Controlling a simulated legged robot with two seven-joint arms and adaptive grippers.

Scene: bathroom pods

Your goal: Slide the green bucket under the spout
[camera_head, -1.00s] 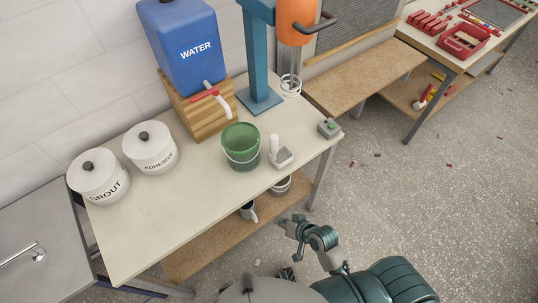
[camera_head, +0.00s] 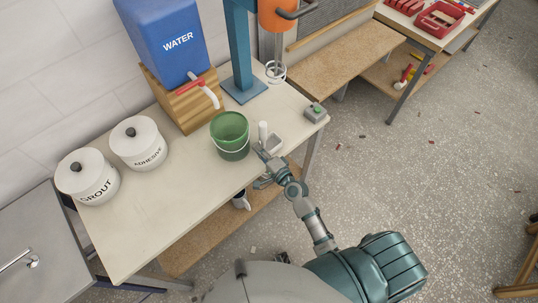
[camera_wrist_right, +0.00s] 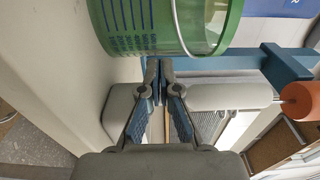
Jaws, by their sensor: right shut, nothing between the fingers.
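The green bucket (camera_head: 230,141) stands upright on the light worktable, with its thin wire handle hanging over its front. The white spout (camera_head: 211,97) with a red lever juts from the blue WATER container (camera_head: 172,38), behind and slightly left of the bucket. My right gripper (camera_head: 262,153) is at the table's front edge, just right of the bucket, shut and empty. In the right wrist view, the closed fingertips (camera_wrist_right: 160,66) are close to the bucket's wall (camera_wrist_right: 135,25); I cannot tell whether they touch. My left gripper is out of view.
A grey item with a white upright handle (camera_head: 263,134) stands right of the bucket, partly behind my gripper. A grey box with a green button (camera_head: 314,111) is at the right corner. White GROUT (camera_head: 88,181) and ADHESIVE (camera_head: 141,147) pots stand left. A blue mixer stand (camera_head: 240,60) is behind.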

